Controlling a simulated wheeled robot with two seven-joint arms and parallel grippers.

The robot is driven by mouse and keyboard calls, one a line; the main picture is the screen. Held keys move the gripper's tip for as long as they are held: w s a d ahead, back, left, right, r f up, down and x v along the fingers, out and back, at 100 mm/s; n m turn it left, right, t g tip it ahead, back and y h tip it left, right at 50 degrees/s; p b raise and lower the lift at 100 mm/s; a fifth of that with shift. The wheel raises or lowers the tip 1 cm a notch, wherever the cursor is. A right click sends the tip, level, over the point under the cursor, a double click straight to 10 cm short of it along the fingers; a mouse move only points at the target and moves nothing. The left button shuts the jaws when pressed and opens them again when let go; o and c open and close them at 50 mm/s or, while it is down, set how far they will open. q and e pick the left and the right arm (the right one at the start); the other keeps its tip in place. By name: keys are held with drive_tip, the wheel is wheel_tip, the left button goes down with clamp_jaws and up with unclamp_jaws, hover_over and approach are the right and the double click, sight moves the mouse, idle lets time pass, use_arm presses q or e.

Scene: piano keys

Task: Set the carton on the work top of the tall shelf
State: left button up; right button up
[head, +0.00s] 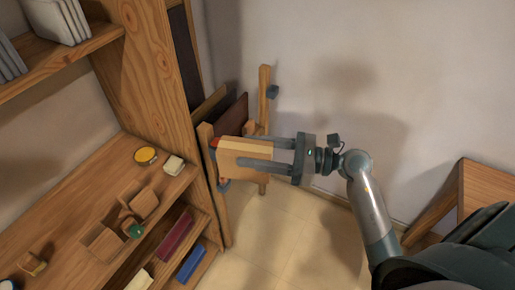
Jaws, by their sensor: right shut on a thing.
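The carton (232,158), a tan box with a small red part at its left end, is in my right gripper (249,154). The gripper's two grey fingers reach in from the right and are shut on it. The carton is held in front of a wooden rack, to the right of the tall shelf (164,80), apart from the shelf's work top (75,205). My left gripper is not in view.
The work top carries a yellow round tin (146,155), a pale block (174,165), an open wooden box (103,243) and a green round thing (135,231). Its back left stretch is bare. The shelf's side panel stands between work top and rack post (264,110).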

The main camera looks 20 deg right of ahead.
wheel_tip(320, 180, down, 8)
drive_tip(key=b, duration=0.6)
drive_tip(key=shift+f+b, duration=0.1)
drive_tip(key=shift+b, duration=0.25)
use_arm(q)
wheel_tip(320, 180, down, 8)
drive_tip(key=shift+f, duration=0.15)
use_arm(e)
drive_tip(key=shift+a, duration=0.1)
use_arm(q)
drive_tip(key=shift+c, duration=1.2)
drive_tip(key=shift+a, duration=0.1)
